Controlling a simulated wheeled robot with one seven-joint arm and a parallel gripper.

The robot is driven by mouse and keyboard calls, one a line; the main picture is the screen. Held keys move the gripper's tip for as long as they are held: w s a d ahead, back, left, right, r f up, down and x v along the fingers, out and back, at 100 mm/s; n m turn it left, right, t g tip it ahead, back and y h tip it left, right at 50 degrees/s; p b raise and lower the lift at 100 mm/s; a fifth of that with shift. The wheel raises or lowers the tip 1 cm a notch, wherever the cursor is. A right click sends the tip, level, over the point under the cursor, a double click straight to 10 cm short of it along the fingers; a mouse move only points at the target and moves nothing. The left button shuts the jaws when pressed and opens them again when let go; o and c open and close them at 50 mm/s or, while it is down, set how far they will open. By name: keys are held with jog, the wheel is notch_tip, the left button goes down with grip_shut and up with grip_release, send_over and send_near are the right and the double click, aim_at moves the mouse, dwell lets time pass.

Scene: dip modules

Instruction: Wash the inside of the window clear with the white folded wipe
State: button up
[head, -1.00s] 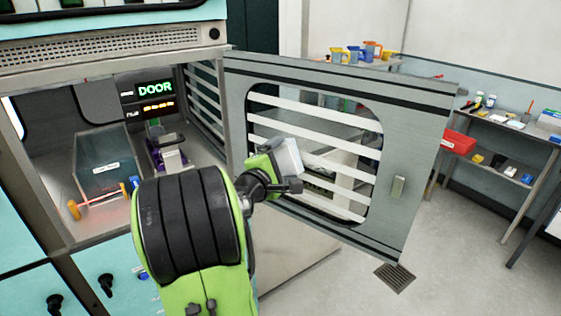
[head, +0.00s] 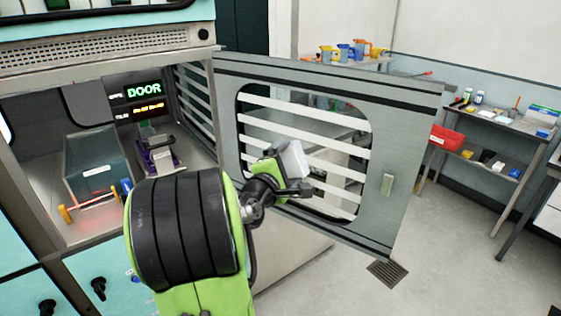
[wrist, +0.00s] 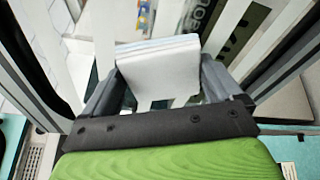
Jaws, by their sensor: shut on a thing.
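The white folded wipe (head: 293,159) is held in front of the window (head: 322,128) in the open grey door (head: 408,150). White bands cross the window pane. My gripper (head: 285,176) is shut on the wipe. In the wrist view, the wipe (wrist: 160,72) sits between the two dark fingers of my gripper (wrist: 162,95), with its folded edge facing up. White bands show behind it. I cannot tell whether the wipe touches the pane.
The open chamber (head: 35,150) at left holds a blue-grey bin (head: 92,160) and a lit DOOR display (head: 143,90). A side shelf (head: 490,122) with a red bin (head: 447,139) stands at right. The floor (head: 340,285) below the door is clear, with a drain grate (head: 388,273).

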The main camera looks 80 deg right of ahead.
aim_at(300, 166)
jog(key=shift+s+a+r+p, duration=0.1)
jog(key=shift+s+a+p, duration=0.25)
jog(key=shift+s, duration=0.6)
jog(key=shift+s+a+f+p, duration=0.1)
jog(key=shift+s+a+p, duration=0.25)
jog(key=shift+s, duration=0.6)
jog(key=shift+s+a+r+p, duration=0.1)
jog(key=shift+s+a+p, duration=0.2)
jog(key=shift+s, duration=0.65)
jog(key=shift+s+a+p, duration=0.35)
jog(key=shift+s+p, duration=0.35)
jog(key=shift+s, duration=0.2)
jog(key=shift+s+a+p, duration=0.3)
jog(key=shift+s+p, duration=0.4)
jog(key=shift+s, duration=0.2)
jog(key=shift+s+a, duration=0.15)
jog(key=shift+s, duration=0.15)
jog(key=w+b, duration=0.1)
jog(key=w+d+b, duration=0.1)
jog(key=shift+w+f+b, duration=0.3)
jog(key=shift+w+d+r+b, duration=0.1)
jog(key=shift+w+d+b, duration=0.2)
jog(key=shift+w, duration=0.45)
jog(key=shift+w+d+r+b, duration=0.1)
jog(key=shift+w+d+b, duration=0.15)
jog(key=shift+w, duration=0.45)
jog(key=shift+w+d+b, duration=0.2)
jog(key=shift+w+d, duration=0.1)
jog(key=shift+w, duration=0.45)
